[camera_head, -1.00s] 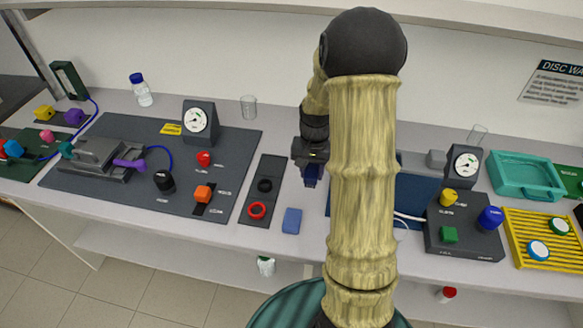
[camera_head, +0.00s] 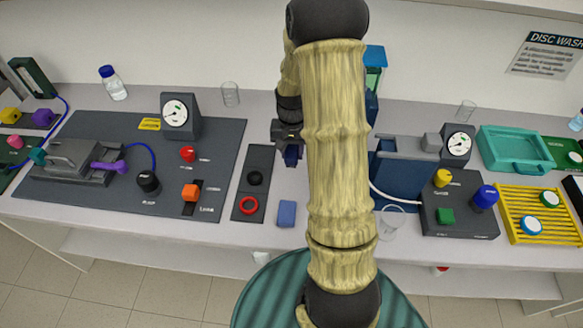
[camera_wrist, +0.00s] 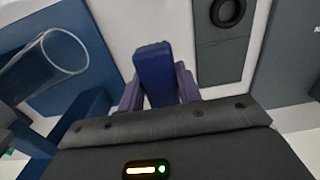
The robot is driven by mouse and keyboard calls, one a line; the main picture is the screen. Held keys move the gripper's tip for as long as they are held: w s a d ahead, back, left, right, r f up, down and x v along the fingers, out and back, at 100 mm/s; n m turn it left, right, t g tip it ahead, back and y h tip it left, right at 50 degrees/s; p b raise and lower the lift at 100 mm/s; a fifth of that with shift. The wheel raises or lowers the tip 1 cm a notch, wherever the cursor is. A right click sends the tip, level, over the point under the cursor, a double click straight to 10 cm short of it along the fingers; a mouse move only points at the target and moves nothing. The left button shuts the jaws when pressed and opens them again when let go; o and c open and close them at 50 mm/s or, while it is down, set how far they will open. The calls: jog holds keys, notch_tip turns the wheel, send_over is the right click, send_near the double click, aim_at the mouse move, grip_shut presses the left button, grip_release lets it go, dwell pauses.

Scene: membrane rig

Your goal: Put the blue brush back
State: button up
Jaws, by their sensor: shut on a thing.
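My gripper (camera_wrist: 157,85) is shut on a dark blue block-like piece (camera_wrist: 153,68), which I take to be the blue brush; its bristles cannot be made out. In the head view my gripper (camera_head: 291,150) hangs above the bench, left of my arm, with the dark blue piece (camera_head: 292,157) below it. It is close to the right side of the dark strip (camera_head: 243,207) with the black ring and red ring. A flat light-blue block (camera_head: 286,213) lies on the bench nearer the front edge. No place marked for the brush can be made out.
A dark blue station (camera_head: 405,180) and clear beaker (camera_head: 390,224) stand right of my arm, partly hidden. A gauge box (camera_head: 459,215), yellow rack (camera_head: 538,214) and teal tray (camera_head: 515,150) are farther right. A grey board (camera_head: 120,190) with controls fills the left.

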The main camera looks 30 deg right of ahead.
aim_at(292, 174)
notch_tip(292, 174, down, 3)
jog(key=shift+w+f, duration=0.1)
jog(key=shift+f+p, duration=0.6)
jog(key=shift+f, duration=1.45)
jog(key=shift+f, duration=0.15)
jog(key=o, duration=1)
jog(key=shift+o, duration=0.2)
